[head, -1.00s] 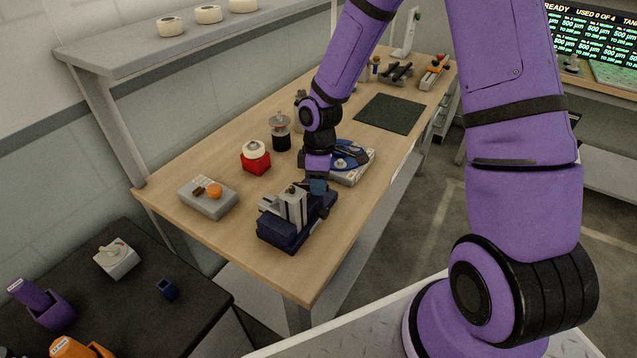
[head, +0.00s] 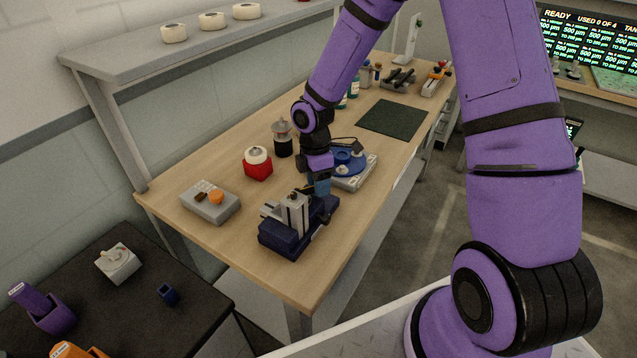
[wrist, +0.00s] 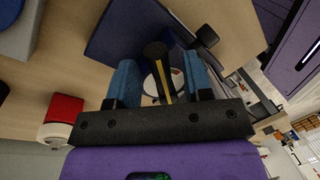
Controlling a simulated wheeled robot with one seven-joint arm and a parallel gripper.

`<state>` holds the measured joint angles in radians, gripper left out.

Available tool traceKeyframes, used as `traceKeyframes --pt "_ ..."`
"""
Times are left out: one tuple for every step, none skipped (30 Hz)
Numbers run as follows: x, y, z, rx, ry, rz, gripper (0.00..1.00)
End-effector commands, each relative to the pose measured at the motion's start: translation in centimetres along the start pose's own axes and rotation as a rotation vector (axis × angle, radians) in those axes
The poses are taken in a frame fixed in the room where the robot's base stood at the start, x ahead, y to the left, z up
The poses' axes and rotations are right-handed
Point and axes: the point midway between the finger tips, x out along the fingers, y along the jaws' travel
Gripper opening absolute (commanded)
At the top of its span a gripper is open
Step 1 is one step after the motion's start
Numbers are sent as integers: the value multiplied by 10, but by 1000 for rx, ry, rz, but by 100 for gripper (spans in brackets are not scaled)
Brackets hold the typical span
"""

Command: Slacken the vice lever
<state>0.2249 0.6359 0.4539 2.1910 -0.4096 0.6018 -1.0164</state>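The vice (head: 285,238) has a dark blue body and pale grey jaws, and stands near the front end of the wooden bench. My gripper (head: 322,186) is low over the far right side of the vice. In the wrist view, my gripper (wrist: 160,78) has its two blue fingers apart. A black bar with a yellow stripe, which looks like the vice lever (wrist: 157,58), lies between them with a gap on either side. The dark blue vice body also shows in the wrist view (wrist: 118,32). In the head view my gripper partly hides the lever.
A blue-topped round device on a pale base (head: 352,172) stands just behind my gripper. A red block with a white top (head: 257,164) and a grey box with an orange knob (head: 210,202) are to the left. A dark green mat (head: 391,118) lies farther back.

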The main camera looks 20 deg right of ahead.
Motion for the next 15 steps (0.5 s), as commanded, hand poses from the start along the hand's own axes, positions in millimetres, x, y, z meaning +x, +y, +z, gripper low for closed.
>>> traceKeyframes --pt "0 0 0 0 0 0 46" --pt "0 0 0 0 0 0 46" --pt "0 0 0 0 0 -1 46" --pt "0 0 0 0 0 -1 46" --pt "0 0 0 0 0 -1 46" --pt "-1 0 0 1 0 0 46" --pt "-2 0 0 1 0 0 46" --pt "-3 0 0 1 0 0 46" --pt "-7 0 0 1 1 1 46" --pt "-10 0 0 2 1 2 46" --pt "-14 0 0 2 1 3 46" --pt "-20 1 0 3 0 3 46" --pt "-25 1 0 3 0 4 46" --pt "-30 1 0 2 1 4 46" --pt "-38 1 0 3 1 5 46"
